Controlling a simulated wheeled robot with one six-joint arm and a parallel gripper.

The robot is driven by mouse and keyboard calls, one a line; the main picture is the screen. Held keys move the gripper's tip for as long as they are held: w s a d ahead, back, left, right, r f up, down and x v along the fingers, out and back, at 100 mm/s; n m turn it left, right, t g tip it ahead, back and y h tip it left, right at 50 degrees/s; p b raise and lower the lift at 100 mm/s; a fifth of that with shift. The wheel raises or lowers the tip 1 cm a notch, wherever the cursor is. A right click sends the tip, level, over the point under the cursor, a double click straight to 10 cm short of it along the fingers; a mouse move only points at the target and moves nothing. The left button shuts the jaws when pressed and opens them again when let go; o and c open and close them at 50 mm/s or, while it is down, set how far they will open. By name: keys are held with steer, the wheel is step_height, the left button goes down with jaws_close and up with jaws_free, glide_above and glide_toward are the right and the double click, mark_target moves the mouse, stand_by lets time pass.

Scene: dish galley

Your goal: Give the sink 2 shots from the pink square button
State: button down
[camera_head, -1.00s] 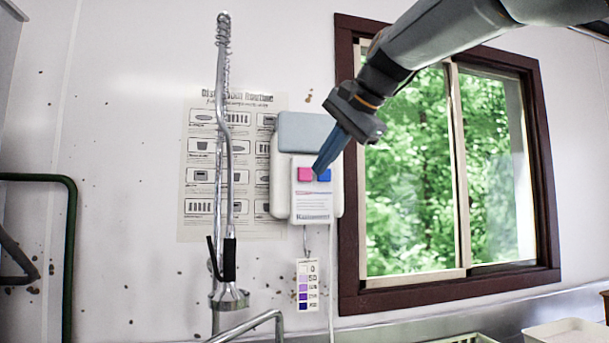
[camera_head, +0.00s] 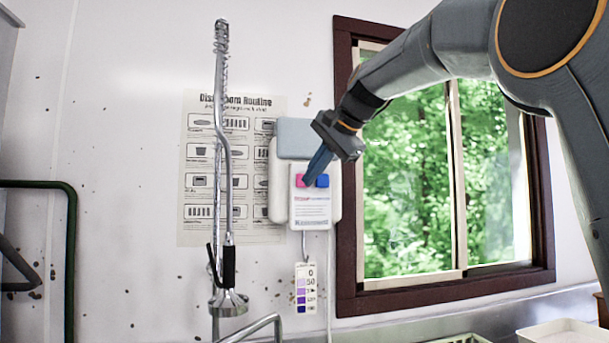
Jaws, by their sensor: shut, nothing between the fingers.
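The dispenser (camera_head: 309,214) is a white box with a grey-blue top, fixed to the wall left of the window. On its front are a pink square button (camera_head: 299,180) and, to its right, a blue button (camera_head: 322,181). My gripper (camera_head: 307,183) is shut, with its blue fingers slanting down-left. The fingertips are over the right edge of the pink button and hide part of it. I cannot tell whether they touch it. The sink itself is mostly out of view; a metal faucet pipe (camera_head: 257,325) shows at the bottom.
A tall spring spray tap (camera_head: 222,130) stands left of the dispenser, before a wall poster (camera_head: 197,205). A colour-scale card (camera_head: 306,288) hangs below the dispenser. The window frame (camera_head: 347,230) is close on the right. A green rail (camera_head: 70,250) is at far left.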

mark_target(302, 185)
steer(key=shift+w+a+p, duration=0.15)
steer(key=shift+w+p, duration=0.15)
steer(key=shift+w, duration=0.25)
steer(key=shift+w+a+p, duration=0.25)
steer(key=shift+w+p, duration=0.9)
stand_by(2.8)
steer(key=shift+s, duration=0.15)
steer(key=shift+s+d+b, duration=0.25)
steer(key=shift+s+b, duration=0.3)
steer(key=shift+s, duration=0.4)
steer(key=shift+p, duration=0.3)
steer(key=shift+w, duration=0.15)
steer(key=shift+w+a+p, duration=0.1)
steer(key=shift+w+p, duration=0.1)
steer(key=shift+p, duration=0.2)
